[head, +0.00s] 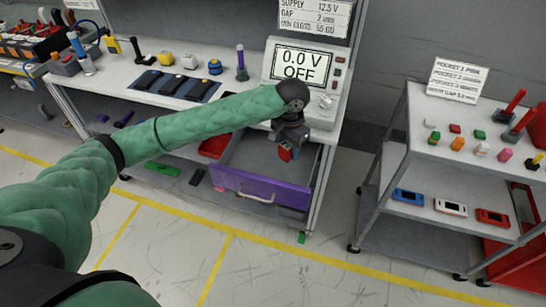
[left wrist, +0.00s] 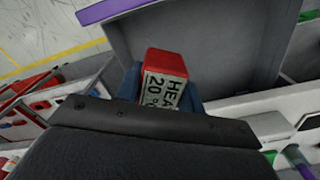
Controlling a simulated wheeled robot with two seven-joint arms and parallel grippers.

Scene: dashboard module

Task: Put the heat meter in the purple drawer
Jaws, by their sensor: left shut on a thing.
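The heat meter (left wrist: 166,78) is a red block with a white label reading "HEA" and "20". My left gripper (head: 288,146) is shut on it and holds it over the open purple drawer. The heat meter also shows in the head view as a small red piece (head: 286,154) below the gripper. The purple drawer (head: 258,190) is pulled out under the workbench, with a purple front, a pale handle and a grey inside. Its visible floor looks empty. In the left wrist view the grey drawer inside (left wrist: 215,40) lies beyond the heat meter. My right gripper is not in view.
The white workbench (head: 225,85) above the drawer carries a display (head: 300,65) reading "0.0 V OFF", dark trays and small tools. A red bin (head: 214,146) sits left of the drawer. A shelf cart (head: 445,180) with small coloured parts stands at right. Floor in front is clear.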

